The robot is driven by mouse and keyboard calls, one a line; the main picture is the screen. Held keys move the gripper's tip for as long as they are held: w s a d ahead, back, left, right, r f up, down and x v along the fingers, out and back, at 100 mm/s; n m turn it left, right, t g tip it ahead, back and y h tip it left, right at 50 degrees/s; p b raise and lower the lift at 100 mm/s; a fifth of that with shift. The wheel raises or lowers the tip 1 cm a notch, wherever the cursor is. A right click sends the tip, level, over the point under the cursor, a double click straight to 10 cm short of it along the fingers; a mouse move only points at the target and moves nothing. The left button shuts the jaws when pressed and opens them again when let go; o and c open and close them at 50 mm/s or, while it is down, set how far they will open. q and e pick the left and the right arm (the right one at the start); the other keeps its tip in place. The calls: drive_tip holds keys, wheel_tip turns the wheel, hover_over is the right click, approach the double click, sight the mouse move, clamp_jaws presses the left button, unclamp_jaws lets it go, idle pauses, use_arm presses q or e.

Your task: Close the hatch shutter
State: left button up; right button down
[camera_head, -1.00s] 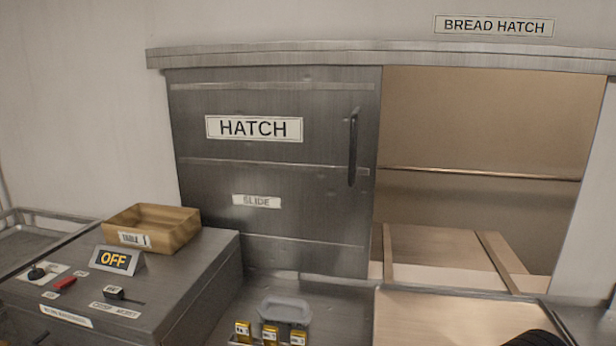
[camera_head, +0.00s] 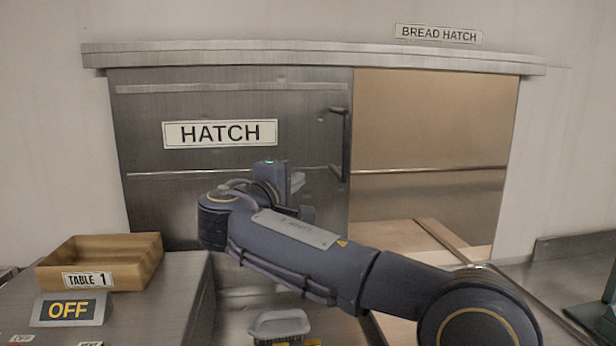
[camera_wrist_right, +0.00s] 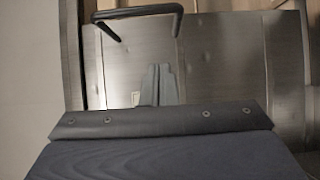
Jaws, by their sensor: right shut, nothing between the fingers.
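The hatch shutter (camera_head: 240,105) is a grey metal sliding panel with a HATCH label. It covers the left part of the bread hatch, and the opening (camera_head: 430,130) at the right stands uncovered. Its dark bar handle (camera_head: 346,145) is upright near the panel's right edge. The handle also shows at the top of the right wrist view (camera_wrist_right: 140,12). My right gripper (camera_head: 298,183) is in front of the panel, left of and a little below the handle, apart from it. Its shut, empty fingers show in the wrist view (camera_wrist_right: 160,85). My left gripper is out of view.
A grey-handled item (camera_head: 280,323) lies low in the middle, below my arm. A dark object (camera_head: 598,318) stands at the right edge.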

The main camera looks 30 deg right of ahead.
use_arm(q)
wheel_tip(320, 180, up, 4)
drive_tip(key=p, duration=0.4)
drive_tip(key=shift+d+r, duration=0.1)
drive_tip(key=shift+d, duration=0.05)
use_arm(e)
drive_tip(key=s+d+x, duration=0.1)
drive_tip(key=s+x, duration=0.1)
drive_tip(key=x, duration=1)
drive_tip(key=shift+d, duration=0.7)
drive_tip(key=shift+s+d, duration=0.1)
drive_tip(key=shift+s, duration=0.05)
